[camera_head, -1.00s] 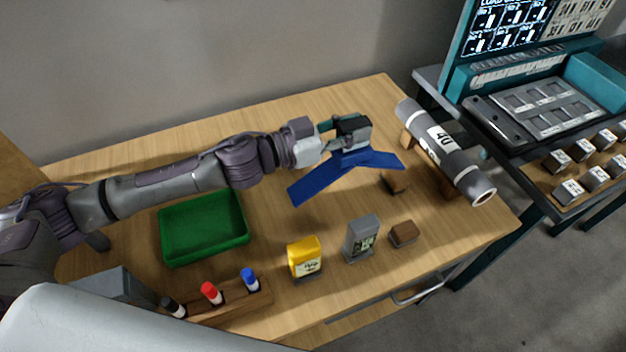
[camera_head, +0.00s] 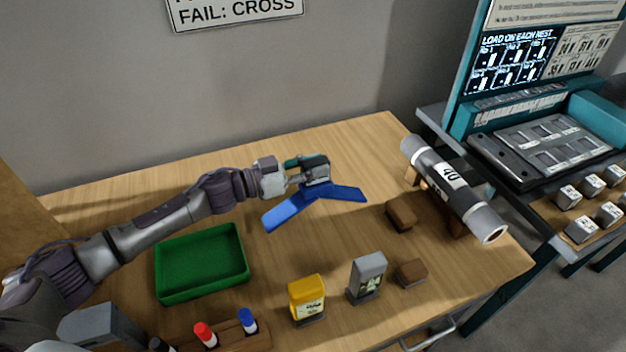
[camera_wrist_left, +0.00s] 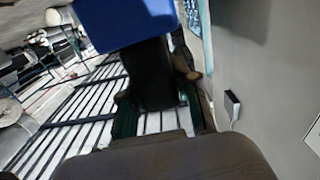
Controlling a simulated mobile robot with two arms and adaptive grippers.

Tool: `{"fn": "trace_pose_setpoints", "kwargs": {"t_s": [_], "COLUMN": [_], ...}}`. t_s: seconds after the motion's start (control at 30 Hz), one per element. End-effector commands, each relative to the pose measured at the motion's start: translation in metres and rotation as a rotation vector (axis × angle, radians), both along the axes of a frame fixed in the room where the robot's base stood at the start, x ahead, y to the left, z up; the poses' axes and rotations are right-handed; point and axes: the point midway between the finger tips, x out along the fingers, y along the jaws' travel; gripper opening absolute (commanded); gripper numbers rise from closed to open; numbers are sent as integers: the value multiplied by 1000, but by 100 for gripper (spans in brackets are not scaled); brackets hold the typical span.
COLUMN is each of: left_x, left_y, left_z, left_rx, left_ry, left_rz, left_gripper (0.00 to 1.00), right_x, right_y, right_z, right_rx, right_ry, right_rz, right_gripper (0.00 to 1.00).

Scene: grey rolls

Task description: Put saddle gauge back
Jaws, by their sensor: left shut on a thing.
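The saddle gauge is a blue V-shaped piece (camera_head: 335,193) with a dark grip block on top. My left gripper (camera_head: 312,172) is shut on that block and holds the gauge over the table, left of the grey roll. In the left wrist view the blue gauge (camera_wrist_left: 125,20) and its dark block (camera_wrist_left: 150,75) sit between the green-edged fingers (camera_wrist_left: 158,115). The grey roll (camera_head: 452,186), marked 40, rests on brown wooden supports and is apart from the gauge. My right gripper is not in view.
A green tray (camera_head: 160,270) lies at the left of the table (camera_head: 110,195). A yellow device (camera_head: 307,296), a grey device (camera_head: 368,275), brown blocks (camera_head: 401,214) and a marker rack (camera_head: 255,341) stand toward the front. A teal-framed station (camera_head: 460,120) is at the right.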

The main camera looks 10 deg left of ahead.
Motion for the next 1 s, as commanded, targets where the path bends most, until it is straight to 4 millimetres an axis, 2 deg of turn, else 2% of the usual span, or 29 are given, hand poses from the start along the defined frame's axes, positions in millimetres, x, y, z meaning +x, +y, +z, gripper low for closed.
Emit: {"fn": "trace_pose_setpoints", "kwargs": {"t_s": [0.07,0.33,0.77,0.8,0.93,1.0], "left_x": [2,1,1,1,1,1], "left_y": [2,1,1,1,1,1], "left_z": [-3,-37,-44,-46,-45,-45], "left_rx": [-2,-3,-2,0,0,0], "left_ry": [0,-1,-3,0,0,0], "left_rz": [0,0,-1,-1,-1,-1], "left_gripper": [0,0,0,34,56,56], "right_x": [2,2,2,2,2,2], "right_y": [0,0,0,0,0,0], "right_z": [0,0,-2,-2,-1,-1], "right_rx": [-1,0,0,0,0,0], "right_ry": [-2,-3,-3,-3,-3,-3], "right_rz": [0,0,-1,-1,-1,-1], "right_gripper": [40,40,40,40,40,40]}}
